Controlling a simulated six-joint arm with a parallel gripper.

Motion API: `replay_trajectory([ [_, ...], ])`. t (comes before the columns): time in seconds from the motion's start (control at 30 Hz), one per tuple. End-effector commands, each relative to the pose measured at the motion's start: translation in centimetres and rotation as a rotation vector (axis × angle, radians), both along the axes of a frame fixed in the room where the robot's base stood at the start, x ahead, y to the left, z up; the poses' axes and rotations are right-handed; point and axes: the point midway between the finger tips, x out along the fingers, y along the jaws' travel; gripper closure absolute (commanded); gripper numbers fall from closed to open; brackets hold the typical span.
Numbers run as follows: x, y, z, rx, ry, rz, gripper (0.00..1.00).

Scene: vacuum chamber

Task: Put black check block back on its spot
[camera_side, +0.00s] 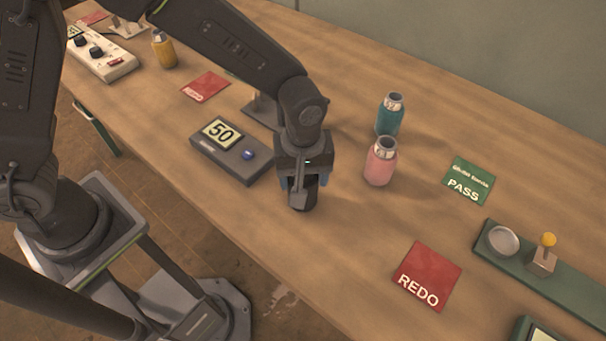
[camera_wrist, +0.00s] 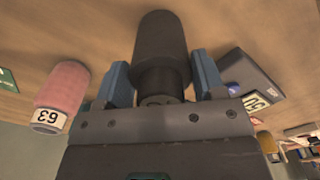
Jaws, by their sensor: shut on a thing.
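The black check block (camera_wrist: 162,48) is a dark cylinder, seen between the two blue fingers of my gripper (camera_wrist: 162,82) in the wrist view. My gripper (camera_side: 303,186) is shut on it and points down over the table in the side view. There the black check block (camera_side: 304,197) shows as a dark shape at the fingertips, partly covered by them. I cannot tell whether its base touches the table. No marked spot for the block can be made out for certain; my gripper and arm hide part of the table.
A grey box reading 50 (camera_side: 231,151) stands close left of my gripper. A pink bottle (camera_side: 380,161) and teal bottle (camera_side: 390,115) stand to the right. A red REDO card (camera_side: 428,270), green PASS card (camera_side: 468,181) and green base with a metal disc (camera_side: 503,241) lie further right.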

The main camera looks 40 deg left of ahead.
Motion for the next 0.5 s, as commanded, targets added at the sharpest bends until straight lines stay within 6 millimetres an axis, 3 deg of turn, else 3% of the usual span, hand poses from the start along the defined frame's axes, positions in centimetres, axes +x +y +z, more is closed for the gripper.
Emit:
replay_trajectory([
  [0.43,0.04,0.02,-0.82,-0.001,-0.001,0.000,0.74],
  [0.47,0.02,0.04,-0.84,-0.001,-0.001,0.000,0.35],
  [0.5,0.02,0.04,-0.82,-0.001,-0.001,0.000,0.31],
])
